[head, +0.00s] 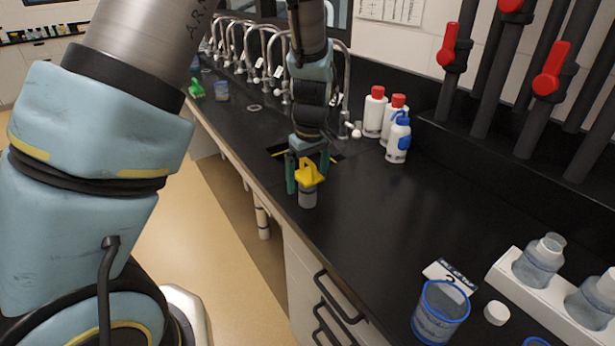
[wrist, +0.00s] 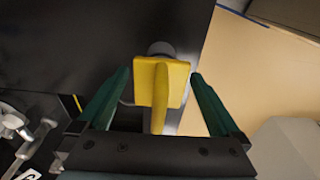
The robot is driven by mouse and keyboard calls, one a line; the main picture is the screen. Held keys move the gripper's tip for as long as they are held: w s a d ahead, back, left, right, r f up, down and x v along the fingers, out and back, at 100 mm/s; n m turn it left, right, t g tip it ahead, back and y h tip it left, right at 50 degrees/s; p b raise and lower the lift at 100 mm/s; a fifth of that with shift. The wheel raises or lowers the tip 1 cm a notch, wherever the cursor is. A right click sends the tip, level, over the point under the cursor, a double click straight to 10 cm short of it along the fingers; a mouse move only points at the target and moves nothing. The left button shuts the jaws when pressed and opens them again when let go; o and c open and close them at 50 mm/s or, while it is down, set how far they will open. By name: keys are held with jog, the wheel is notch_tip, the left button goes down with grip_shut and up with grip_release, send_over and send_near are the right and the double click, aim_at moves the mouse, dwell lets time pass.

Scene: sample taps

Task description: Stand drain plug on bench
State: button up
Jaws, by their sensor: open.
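The drain plug (head: 309,174) has a yellow handle on top and a grey cylindrical lower part. In the head view it looks upright on the black bench (head: 370,220), close to the front edge. In the wrist view its yellow handle (wrist: 160,85) lies between my green fingers, with a little of the grey part showing beyond it. My gripper (head: 307,178) points down over the plug and is open. In the wrist view, gaps show between the handle and both fingers of my gripper (wrist: 160,77). The plug's underside is hidden.
White bottles with red caps (head: 375,112) and a blue-capped wash bottle (head: 398,138) stand behind my gripper. Several curved taps (head: 270,50) line the back left. A blue-rimmed beaker (head: 440,310) and a white bottle rack (head: 520,285) are front right. The bench between is clear.

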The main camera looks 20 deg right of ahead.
jog(key=r, duration=0.4)
jog(key=r+b, duration=0.1)
jog(key=r, duration=0.3)
jog(key=s+r+b, duration=0.1)
jog(key=r, duration=0.3)
jog(key=shift+s+r, duration=0.1)
jog(key=s+a+f+m, duration=0.1)
jog(key=a+f, duration=0.1)
jog(key=a, duration=1.3)
jog(key=s+a+f+m, duration=0.2)
jog(key=a+f, duration=0.1)
jog(key=a, duration=1.2)
jog(key=shift+f, duration=0.25)
jog(key=shift+w+a, duration=0.1)
jog(key=shift+c, duration=0.2)
